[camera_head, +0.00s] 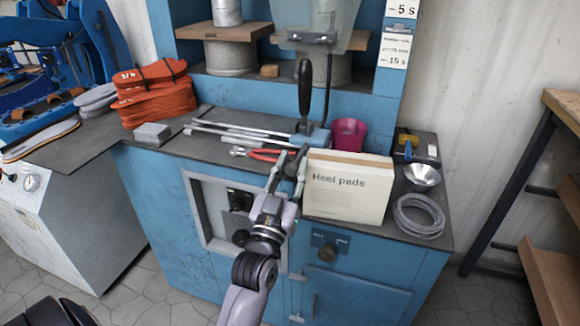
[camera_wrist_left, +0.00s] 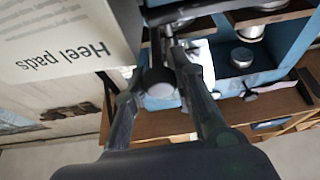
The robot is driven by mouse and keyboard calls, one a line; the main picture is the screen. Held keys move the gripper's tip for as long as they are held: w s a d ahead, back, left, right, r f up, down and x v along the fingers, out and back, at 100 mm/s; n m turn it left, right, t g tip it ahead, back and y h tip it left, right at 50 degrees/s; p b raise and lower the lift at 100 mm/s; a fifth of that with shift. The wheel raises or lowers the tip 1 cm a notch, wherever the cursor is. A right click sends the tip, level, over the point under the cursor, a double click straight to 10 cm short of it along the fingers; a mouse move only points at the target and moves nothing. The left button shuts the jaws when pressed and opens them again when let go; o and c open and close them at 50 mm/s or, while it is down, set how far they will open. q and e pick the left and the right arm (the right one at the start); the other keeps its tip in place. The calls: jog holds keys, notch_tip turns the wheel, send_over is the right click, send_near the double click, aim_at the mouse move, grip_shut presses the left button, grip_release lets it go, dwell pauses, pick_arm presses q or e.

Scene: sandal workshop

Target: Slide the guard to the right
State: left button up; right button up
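The guard looks to be the clear, greenish panel (camera_head: 315,22) at the top of the head view, with a dark handle bar (camera_head: 311,38) along its lower edge. It hangs in front of the press shelf. My left gripper (camera_head: 292,155) is well below it, in front of the bench edge and just left of the Heel pads box (camera_head: 346,188). Its two fingers stand apart with nothing seen held between them; they also show in the left wrist view (camera_wrist_left: 162,60). I cannot make out the guard in the wrist view. My right gripper is not in view.
A black upright lever (camera_head: 305,88) rises between my gripper and the panel. Beside it are metal rods (camera_head: 238,130), red-handled pliers (camera_head: 265,155) and a pink cup (camera_head: 347,134). A metal bowl (camera_head: 422,177) and a wire coil (camera_head: 419,216) lie at right. Orange soles (camera_head: 153,95) are stacked at left.

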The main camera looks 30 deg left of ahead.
pick_arm(q)
jog(key=o, duration=0.5)
jog(key=shift+w+d, duration=0.1)
jog(key=shift+d, duration=0.2)
jog(key=v, duration=1.2)
